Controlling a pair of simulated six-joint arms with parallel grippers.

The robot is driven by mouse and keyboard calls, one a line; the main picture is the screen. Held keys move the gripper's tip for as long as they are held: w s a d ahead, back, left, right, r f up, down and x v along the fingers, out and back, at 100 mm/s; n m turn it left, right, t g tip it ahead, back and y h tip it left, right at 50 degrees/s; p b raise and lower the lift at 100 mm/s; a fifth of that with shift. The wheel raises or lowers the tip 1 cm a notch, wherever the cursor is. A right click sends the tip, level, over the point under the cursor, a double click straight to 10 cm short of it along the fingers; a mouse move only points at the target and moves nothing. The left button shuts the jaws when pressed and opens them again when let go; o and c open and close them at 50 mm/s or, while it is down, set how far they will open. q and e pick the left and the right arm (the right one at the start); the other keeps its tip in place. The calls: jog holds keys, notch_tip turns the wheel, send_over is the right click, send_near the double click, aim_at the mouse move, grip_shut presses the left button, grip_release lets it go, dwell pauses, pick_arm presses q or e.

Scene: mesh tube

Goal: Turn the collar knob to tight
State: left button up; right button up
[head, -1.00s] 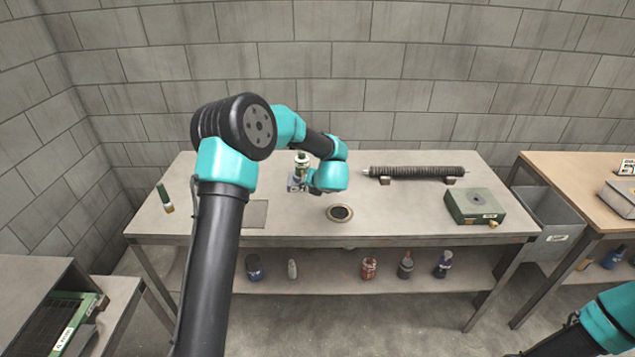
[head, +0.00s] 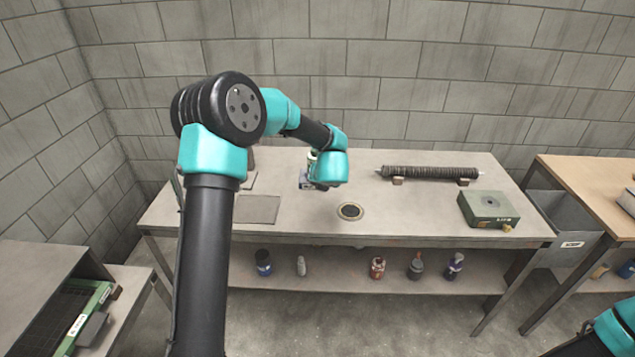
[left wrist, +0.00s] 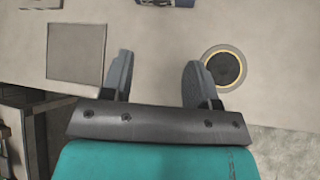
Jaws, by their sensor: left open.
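My left gripper (left wrist: 157,78) is open and empty, pointing at the bench between a flat grey plate (left wrist: 76,52) and a round ringed opening (left wrist: 224,68). It is well left of the green box. My right gripper is out of view.
The bench (head: 410,218) is bare between the ringed opening and the green box. A small grey-blue fixture (head: 307,181) stands partly hidden behind my left wrist. A grey bin (head: 562,232) and wooden table (head: 590,185) stand at right. Several bottles are on the lower shelf.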

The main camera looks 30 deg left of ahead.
pick_arm(q)
jog(key=a, duration=0.1)
jog(key=s+a+r+n+h, duration=0.1)
jog(key=s+a+t+h, duration=0.1)
jog(key=shift+a+r+n, duration=0.2)
jog(key=shift+a+n, duration=0.1)
jog(key=shift+f, duration=0.1)
send_near(304, 185)
jog(key=w+f, duration=0.1)
jog(key=w, duration=0.1)
jog(key=w+d+f, duration=0.1)
jog(key=w, duration=0.1)
jog(key=w+f, duration=0.1)
jog(key=w, duration=0.1)
jog(key=shift+d+f, duration=0.2)
jog(key=shift+f, duration=0.1)
jog(key=shift+c, duration=0.4)
